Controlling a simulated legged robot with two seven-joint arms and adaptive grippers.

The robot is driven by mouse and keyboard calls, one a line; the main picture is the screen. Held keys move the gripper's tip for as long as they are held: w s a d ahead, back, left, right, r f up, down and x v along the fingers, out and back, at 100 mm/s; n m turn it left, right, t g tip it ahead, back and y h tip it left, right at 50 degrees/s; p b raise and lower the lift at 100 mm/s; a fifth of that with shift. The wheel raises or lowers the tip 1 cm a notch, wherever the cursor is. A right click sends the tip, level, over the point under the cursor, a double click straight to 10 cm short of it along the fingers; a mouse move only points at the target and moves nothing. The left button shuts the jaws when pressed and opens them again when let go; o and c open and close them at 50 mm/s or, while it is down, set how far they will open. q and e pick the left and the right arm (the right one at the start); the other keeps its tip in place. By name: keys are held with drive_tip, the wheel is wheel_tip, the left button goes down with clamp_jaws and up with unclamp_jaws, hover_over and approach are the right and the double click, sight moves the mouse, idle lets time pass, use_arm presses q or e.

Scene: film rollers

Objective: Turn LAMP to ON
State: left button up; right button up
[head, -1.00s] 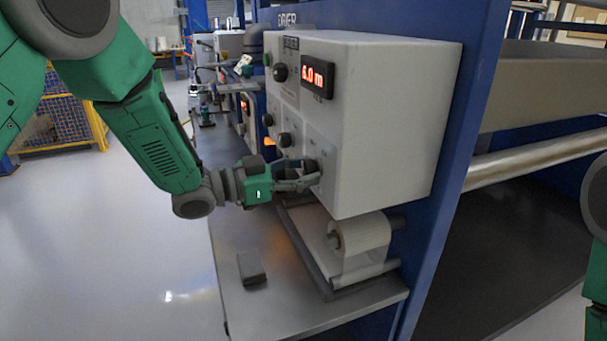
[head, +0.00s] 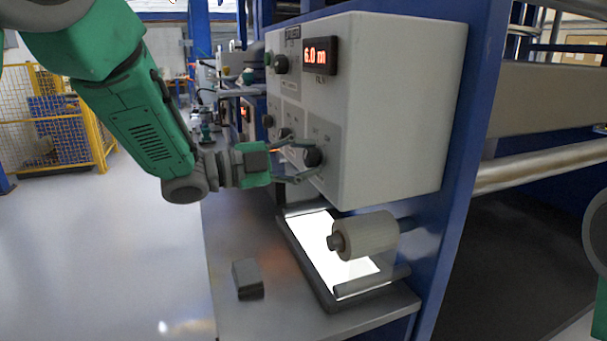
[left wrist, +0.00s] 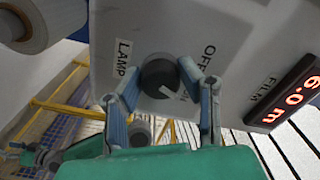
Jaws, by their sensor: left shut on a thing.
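The LAMP knob is a dark round knob (head: 313,157) low on the front of the white control box (head: 400,110). In the left wrist view, the knob (left wrist: 158,74) sits between the labels LAMP and OFF, with a white mark at its lower edge. My left gripper (head: 298,163) has its fingers on either side of the knob and is shut on it; its fingers also show in the left wrist view (left wrist: 160,95). The lamp panel (head: 318,246) under the box glows bright white. My right gripper is out of view.
A film roller (head: 365,236) sticks out over the lamp panel. A small grey block (head: 248,279) lies on the metal table (head: 232,230). The box display (head: 320,56) reads 6.0 m. Open floor lies to the left, before a yellow fence (head: 60,120).

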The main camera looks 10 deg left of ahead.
use_arm(q)
drive_tip(key=shift+d+r+m+b, duration=0.1)
drive_tip(key=shift+r+m+b, duration=0.05)
drive_tip(key=shift+m+b, duration=0.6)
drive_tip(key=o, duration=1.1)
drive_tip(key=shift+w+d, duration=0.1)
drive_tip(key=shift+d, duration=0.25)
drive_tip(key=shift+s+a, duration=0.2)
drive_tip(key=shift+a, duration=0.15)
drive_tip(key=shift+v, duration=5.55)
